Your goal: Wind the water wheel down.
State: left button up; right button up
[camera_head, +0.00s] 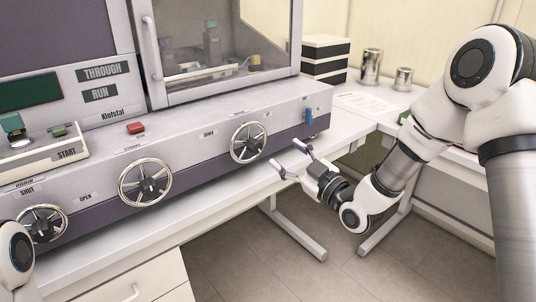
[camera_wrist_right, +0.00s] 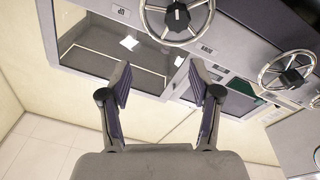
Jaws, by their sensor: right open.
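Three chrome handwheels with dark hubs sit along the front of the grey machine (camera_head: 210,165). The right wheel (camera_head: 249,142) has a DOWN label (camera_head: 208,133) to its left. The middle wheel (camera_head: 145,183) and the left wheel (camera_head: 43,223), near SHUT and OPEN labels, are farther left. I cannot read which one is marked water. My right gripper (camera_head: 288,157) is open and empty, to the right of and slightly below the right wheel, apart from it. In the right wrist view, the open fingers (camera_wrist_right: 160,78) point toward the machine, with a wheel (camera_wrist_right: 178,17) beyond them.
A glass-fronted chamber (camera_head: 220,40) rises behind the wheel panel. A blue lever (camera_head: 308,116) is at the panel's right end. A white bench (camera_head: 215,197) runs under the machine. Black and white boxes (camera_head: 325,58) and metal canisters (camera_head: 371,66) stand at the back.

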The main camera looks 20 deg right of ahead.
aim_at(258, 148)
jog(key=w+r+m+p, duration=0.4)
jog(key=m+p, duration=0.1)
jog(key=p, duration=0.4)
notch_tip(258, 148, down, 6)
jog(key=a+g+p, duration=0.1)
jog(key=a+p, duration=0.1)
jog(key=p, duration=0.4)
jog(key=x, duration=0.2)
jog(key=p+x, duration=0.1)
jog(key=x, duration=0.1)
jog(key=p+x, duration=0.1)
jog(key=x, duration=0.1)
jog(key=shift+w+a+f, duration=0.2)
jog(key=shift+w+a, duration=0.05)
jog(key=shift+a, duration=0.15)
jog(key=shift+c, duration=0.3)
jog(key=c, duration=1.1)
